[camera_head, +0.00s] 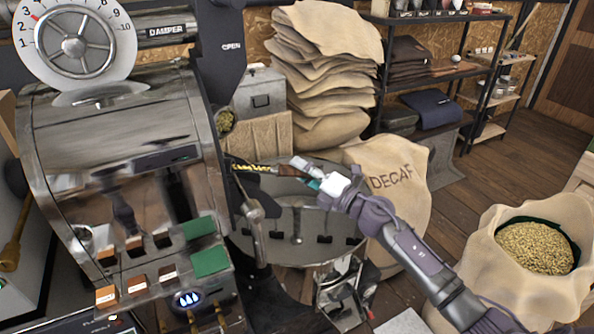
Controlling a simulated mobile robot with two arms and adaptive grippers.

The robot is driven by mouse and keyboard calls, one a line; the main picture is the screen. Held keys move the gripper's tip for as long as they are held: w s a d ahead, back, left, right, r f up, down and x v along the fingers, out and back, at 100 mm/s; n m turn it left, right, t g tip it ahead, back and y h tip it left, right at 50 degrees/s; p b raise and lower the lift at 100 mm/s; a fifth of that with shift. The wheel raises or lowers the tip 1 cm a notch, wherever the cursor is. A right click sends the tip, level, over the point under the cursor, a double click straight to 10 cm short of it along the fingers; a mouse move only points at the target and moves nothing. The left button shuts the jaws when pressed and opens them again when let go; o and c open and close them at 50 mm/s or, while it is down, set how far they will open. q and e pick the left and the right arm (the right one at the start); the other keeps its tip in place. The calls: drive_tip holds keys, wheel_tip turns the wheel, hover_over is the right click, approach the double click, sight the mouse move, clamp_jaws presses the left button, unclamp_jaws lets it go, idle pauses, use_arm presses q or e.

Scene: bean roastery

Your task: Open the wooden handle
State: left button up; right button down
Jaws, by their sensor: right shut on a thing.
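My right gripper (307,175) reaches in from the lower right. It is shut on a short dark-brown wooden handle (288,171) just in front of the roaster. A narrow scoop-like piece (252,168) with yellowish beans in it extends left from the handle toward the roaster's dark front. The fingers hide part of the handle. The metal roaster (120,125) fills the left side, with a damper dial (75,45) at top and "OPEN" lettered on its dark front. My left gripper is not in view.
The round cooling tray (300,225) lies below my right gripper, with a metal lever (253,205) beside it. A DECAF sack (395,195) stands close behind my right arm. An open sack of beans (535,248) is at right. Stacked sacks (325,80) and a shelf (440,60) stand behind.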

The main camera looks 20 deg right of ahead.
drive_tip(key=c, duration=0.8)
unclamp_jaws()
drive_tip(key=v, duration=1.2)
